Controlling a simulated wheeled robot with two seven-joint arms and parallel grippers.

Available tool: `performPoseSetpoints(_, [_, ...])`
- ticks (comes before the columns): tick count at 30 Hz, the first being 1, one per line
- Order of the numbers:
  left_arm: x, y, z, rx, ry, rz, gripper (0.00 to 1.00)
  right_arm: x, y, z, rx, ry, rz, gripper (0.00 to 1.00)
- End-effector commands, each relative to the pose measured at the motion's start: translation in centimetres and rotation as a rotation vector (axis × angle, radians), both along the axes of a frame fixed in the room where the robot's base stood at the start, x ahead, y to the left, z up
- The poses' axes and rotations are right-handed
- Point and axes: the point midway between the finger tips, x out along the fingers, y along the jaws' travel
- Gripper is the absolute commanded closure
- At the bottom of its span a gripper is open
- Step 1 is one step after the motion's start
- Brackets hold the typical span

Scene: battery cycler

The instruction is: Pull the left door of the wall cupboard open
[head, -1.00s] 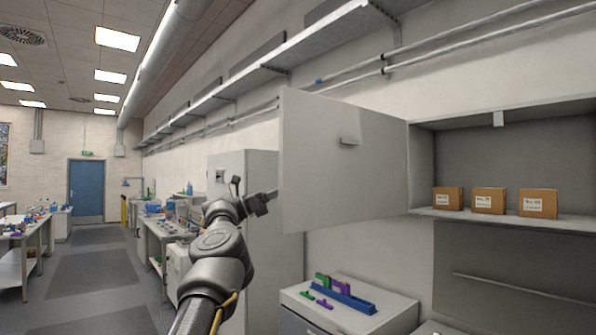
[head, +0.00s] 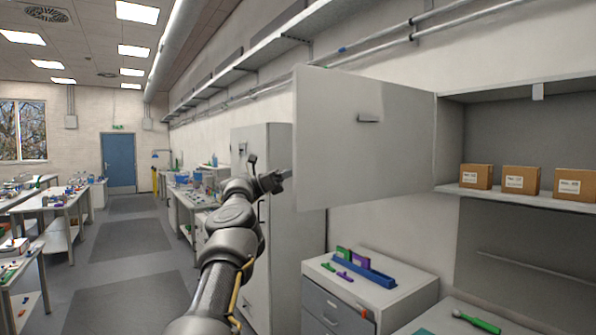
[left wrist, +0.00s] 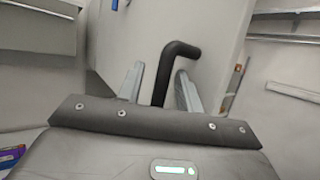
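The left door (head: 340,150) of the wall cupboard (head: 500,97) stands swung wide open to the left, with its inner face towards me. A small grey fitting (head: 368,118) sits on that face. My left gripper (head: 284,176) is at the door's free edge, partly hidden behind it. In the left wrist view its two fingers (left wrist: 158,82) are spread, with a black bent bar (left wrist: 178,55) between them. Gaps show beside the bar, and I cannot tell whether a finger touches it. My right gripper is not in view.
Brown boxes (head: 520,179) stand on the cupboard's shelf. Below the door, a low cabinet (head: 335,292) carries a blue rack (head: 365,270). A tall grey cabinet (head: 278,235) stands behind my left arm. Open floor (head: 120,255) lies to the left.

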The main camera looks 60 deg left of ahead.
Motion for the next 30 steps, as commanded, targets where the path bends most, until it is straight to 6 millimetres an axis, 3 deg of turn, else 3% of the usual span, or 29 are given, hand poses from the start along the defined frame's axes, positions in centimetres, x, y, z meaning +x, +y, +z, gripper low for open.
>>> performPoseSetpoints(11, [-0.4,0.2,-0.4,0.0,-0.001,-0.003,0.64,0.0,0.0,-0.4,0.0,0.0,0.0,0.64])
performPoseSetpoints(19, [-4.2,2.8,-2.4,-0.003,-0.003,-0.001,0.64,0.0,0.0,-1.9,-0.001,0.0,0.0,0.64])
performPoseSetpoints(30, [-8.0,5.4,-4.0,-0.002,-0.001,-0.003,0.64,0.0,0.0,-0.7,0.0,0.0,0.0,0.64])
